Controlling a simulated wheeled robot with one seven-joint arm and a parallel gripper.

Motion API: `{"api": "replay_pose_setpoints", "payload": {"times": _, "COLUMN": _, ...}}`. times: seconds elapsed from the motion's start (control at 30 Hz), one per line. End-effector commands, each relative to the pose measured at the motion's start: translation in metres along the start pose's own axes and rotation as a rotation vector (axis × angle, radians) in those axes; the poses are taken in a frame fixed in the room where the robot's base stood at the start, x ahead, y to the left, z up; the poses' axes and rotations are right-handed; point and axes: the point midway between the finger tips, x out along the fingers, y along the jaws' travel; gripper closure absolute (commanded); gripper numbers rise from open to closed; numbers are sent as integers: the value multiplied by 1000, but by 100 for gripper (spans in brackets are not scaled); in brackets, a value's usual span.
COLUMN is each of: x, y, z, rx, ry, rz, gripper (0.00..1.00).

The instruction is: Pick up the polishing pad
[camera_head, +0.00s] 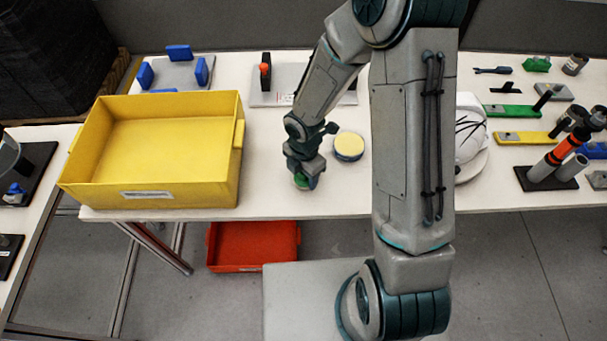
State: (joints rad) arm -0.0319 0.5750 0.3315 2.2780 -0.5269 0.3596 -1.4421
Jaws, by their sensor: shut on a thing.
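My gripper (304,177) points down over the front part of the white table, right of the yellow bin. It is shut on a small green thing (302,184), mostly hidden by the jaws. I cannot tell whether it is the polishing pad or whether it is clear of the table. A round disc (348,146) with a pale yellow top and blue side lies flat on the table, right of my gripper and apart from it. It also looks like a pad.
A large empty yellow bin (150,195) stands left of my gripper. A white helmet shell (469,130) is partly hidden behind my arm. Several tools and stands crowd the table's right side. A red bin (253,246) is below the table's front edge.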

Motion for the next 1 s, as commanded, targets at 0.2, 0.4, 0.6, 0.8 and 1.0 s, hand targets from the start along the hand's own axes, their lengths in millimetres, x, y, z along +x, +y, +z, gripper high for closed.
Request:
{"api": "replay_pose_setpoints", "payload": {"times": 0.2, "x": -29, "y": 1, "z": 1, "rx": 3, "ry": -2, "rz": 5, "gripper": 71}}
{"api": "replay_pose_setpoints", "payload": {"times": 0.4, "x": -56, "y": -22, "z": 21, "rx": 9, "ry": -2, "rz": 2, "gripper": 71}}
{"api": "replay_pose_setpoints", "payload": {"times": 0.6, "x": -78, "y": -50, "z": 45, "rx": 8, "ry": -2, "rz": 1, "gripper": 71}}
{"api": "replay_pose_setpoints", "payload": {"times": 0.8, "x": -94, "y": -70, "z": 64, "rx": 4, "ry": -2, "rz": 1, "gripper": 71}}
{"api": "replay_pose_setpoints", "payload": {"times": 1.0, "x": -104, "y": -83, "z": 75, "rx": 3, "ry": -1, "rz": 0, "gripper": 71}}
